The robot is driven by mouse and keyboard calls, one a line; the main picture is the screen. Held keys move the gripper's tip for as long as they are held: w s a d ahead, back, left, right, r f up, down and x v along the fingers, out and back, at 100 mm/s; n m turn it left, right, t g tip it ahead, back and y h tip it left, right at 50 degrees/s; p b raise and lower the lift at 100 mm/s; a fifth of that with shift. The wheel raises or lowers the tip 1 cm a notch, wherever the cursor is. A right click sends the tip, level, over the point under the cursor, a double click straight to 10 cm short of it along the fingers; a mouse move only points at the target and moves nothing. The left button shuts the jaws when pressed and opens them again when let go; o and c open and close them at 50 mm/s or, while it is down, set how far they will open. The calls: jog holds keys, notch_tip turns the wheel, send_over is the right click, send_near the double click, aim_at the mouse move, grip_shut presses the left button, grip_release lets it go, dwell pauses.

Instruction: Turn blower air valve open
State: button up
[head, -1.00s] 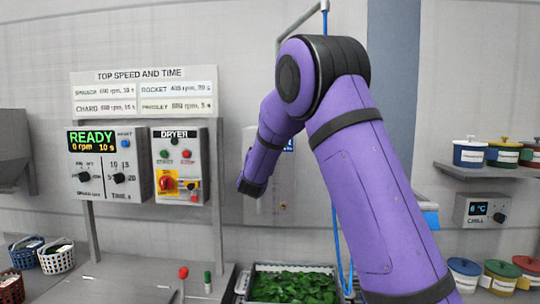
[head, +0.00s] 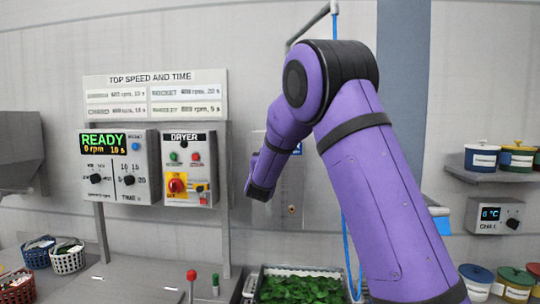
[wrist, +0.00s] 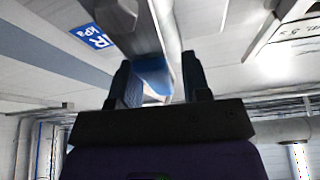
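My gripper (wrist: 160,78) shows in the wrist view with its two dark fingers apart. A blurred blue piece (wrist: 152,78) and a pale grey bar or pipe (wrist: 163,40) show in and beyond the gap between the fingers. I cannot tell whether the blue piece is the valve handle, or whether a finger touches it. In the head view my purple arm covers much of the wall right of the dryer panel. My gripper and the valve cannot be made out there.
The dryer panel (head: 184,138) with a red knob and the READY panel (head: 104,190) stand left of my arm. A tray of greens (head: 262,292) is below. A blue hose (head: 348,250) hangs behind my arm. Shelves with pots (head: 482,160) are at right.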

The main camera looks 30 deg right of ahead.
jog(key=shift+s+r, duration=0.1)
jog(key=v, duration=1)
jog(key=shift+s+a+f, duration=0.2)
jog(key=shift+s+f, duration=0.05)
dwell(0.3)
